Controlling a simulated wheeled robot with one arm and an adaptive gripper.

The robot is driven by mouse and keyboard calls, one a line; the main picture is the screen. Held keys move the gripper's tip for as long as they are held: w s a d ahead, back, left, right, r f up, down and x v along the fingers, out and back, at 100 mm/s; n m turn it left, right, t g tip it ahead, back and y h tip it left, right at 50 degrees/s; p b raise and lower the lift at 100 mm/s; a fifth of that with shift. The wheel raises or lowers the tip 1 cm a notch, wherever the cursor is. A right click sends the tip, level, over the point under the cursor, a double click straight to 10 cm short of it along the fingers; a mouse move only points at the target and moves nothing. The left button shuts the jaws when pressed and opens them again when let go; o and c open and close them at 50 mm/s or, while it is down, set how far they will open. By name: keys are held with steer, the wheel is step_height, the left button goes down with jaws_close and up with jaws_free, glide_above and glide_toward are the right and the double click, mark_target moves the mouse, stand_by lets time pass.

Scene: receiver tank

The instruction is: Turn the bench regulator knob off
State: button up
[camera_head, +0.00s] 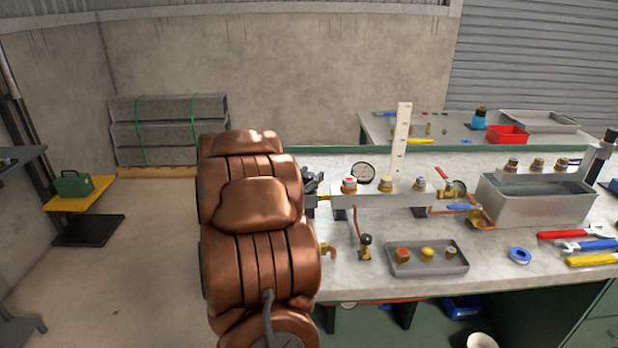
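A small brass fitting with a black knob (366,241) stands upright on the bench, below the manifold and right of my arm; it may be the regulator, but I cannot tell for sure. A curved copper pipe rises from beside it. The grey manifold block (378,201) carries red, yellow and blue-topped brass valves. A round gauge (364,172) stands behind its left end. My copper-coloured arm hides the bench's left part. Dark parts of my gripper (312,182) show at the arm's right edge, by the manifold's left end; the fingertips are too hidden to read.
A tray (432,267) with several brass fittings lies in front of the manifold. A metal tank (533,205) stands at right, with wrenches (590,245) and a blue tape roll (519,255) nearby. A white upright ruler (401,140) rises behind the manifold.

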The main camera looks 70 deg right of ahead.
mark_target(305, 179)
steer(key=o, duration=0.4)
steer(key=shift+c, duration=0.2)
steer(key=shift+w+a, duration=0.2)
steer(key=shift+a, duration=0.85)
steer(key=shift+w+a, duration=0.2)
steer(key=shift+a, duration=0.8)
steer(key=shift+w+a, duration=0.2)
steer(key=shift+a, duration=1.45)
